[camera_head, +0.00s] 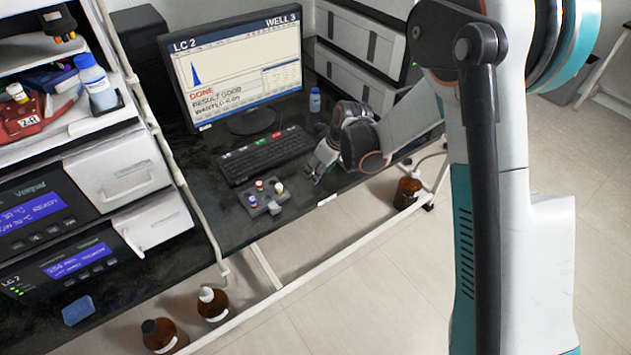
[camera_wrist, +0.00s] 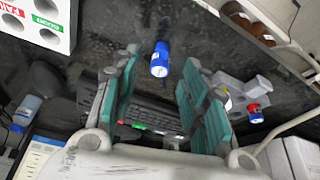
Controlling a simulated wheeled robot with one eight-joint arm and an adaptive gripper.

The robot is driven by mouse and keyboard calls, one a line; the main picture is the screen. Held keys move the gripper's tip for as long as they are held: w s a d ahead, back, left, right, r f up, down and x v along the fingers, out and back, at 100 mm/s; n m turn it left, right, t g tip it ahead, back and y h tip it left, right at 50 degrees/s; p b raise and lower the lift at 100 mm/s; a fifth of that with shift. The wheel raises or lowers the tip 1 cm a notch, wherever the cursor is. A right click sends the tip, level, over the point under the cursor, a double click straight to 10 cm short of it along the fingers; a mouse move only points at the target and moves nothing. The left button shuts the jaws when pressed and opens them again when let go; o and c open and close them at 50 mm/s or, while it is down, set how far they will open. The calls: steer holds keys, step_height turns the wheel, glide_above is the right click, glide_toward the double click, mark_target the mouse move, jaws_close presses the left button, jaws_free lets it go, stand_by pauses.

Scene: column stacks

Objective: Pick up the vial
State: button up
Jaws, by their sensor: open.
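My gripper (camera_head: 318,172) is low over the black bench, right of the keyboard. In the wrist view my gripper (camera_wrist: 165,85) has its two teal fingers spread wide with nothing between them. A small blue vial (camera_wrist: 160,60) stands on the bench beyond the fingertips, roughly in line with the gap and apart from both fingers. In the head view my gripper and arm make that vial hard to pick out. A grey rack (camera_head: 267,205) with several small capped vials stands in front of the keyboard. The rack (camera_wrist: 240,88) also shows right of the fingers, with a red-marked vial (camera_wrist: 254,112).
A keyboard (camera_head: 265,153) and monitor (camera_head: 240,70) stand behind. A blue-capped bottle (camera_head: 315,101) is by the monitor. A white holder marked FAIL and GOOD (camera_wrist: 45,20) is near the fingers. Brown bottles (camera_head: 213,303) stand below the bench. Bare bench surrounds the blue vial.

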steer(key=shift+x, duration=1.1)
steer(key=c, duration=0.9)
